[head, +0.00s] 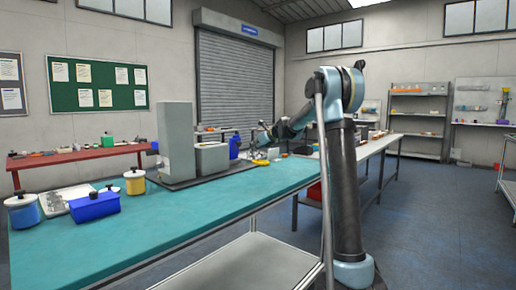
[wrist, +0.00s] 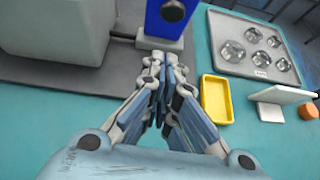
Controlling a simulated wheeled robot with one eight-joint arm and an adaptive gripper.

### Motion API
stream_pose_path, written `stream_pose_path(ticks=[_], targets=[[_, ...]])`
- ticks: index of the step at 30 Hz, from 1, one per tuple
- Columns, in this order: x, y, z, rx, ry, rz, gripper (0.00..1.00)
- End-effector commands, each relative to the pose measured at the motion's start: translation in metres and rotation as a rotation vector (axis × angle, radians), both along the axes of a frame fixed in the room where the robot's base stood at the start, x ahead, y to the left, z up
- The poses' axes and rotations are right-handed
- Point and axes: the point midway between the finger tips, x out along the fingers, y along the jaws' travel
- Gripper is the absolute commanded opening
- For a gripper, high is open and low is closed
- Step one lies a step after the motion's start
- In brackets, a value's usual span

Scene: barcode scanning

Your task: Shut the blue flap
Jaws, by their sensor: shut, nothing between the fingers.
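The blue flap (wrist: 168,22) shows at the top of the wrist view as an upright blue panel with a dark round knob, cut off by the frame edge. It stands at a light grey base (wrist: 160,43). In the head view it seems to be the blue piece (head: 234,147) behind the grey box, partly hidden. My gripper (wrist: 161,62) is shut and empty, its fingertips together just in front of the grey base. Whether they touch it I cannot tell. In the head view my gripper (head: 262,135) is small, above the far end of the teal bench.
A large grey block (wrist: 60,30) on a dark mat (wrist: 95,82) stands left of my gripper. To the right are a yellow tray (wrist: 216,99), a white stand (wrist: 284,96), an orange round piece (wrist: 309,111) and a metal tray (wrist: 225,24).

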Motion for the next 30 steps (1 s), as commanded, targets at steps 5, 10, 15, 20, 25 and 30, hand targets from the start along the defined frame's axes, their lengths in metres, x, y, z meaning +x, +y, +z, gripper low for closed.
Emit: stream_pose_path(ticks=[5, 10, 15, 20, 25, 30], targets=[[0.017, 0.022, -0.016, -0.001, -0.001, 0.002, 0.00], [0.032, 0.038, -0.010, 0.000, 0.000, 0.001, 0.00], [0.040, 0.048, -0.006, -0.002, 0.000, 0.002, 0.00], [0.042, 0.050, -0.005, -0.001, -0.001, 0.000, 0.00], [0.042, 0.050, -0.005, -0.001, -0.001, 0.000, 0.00], [0.043, 0.047, -0.005, -0.003, 0.002, -0.001, 0.00]])
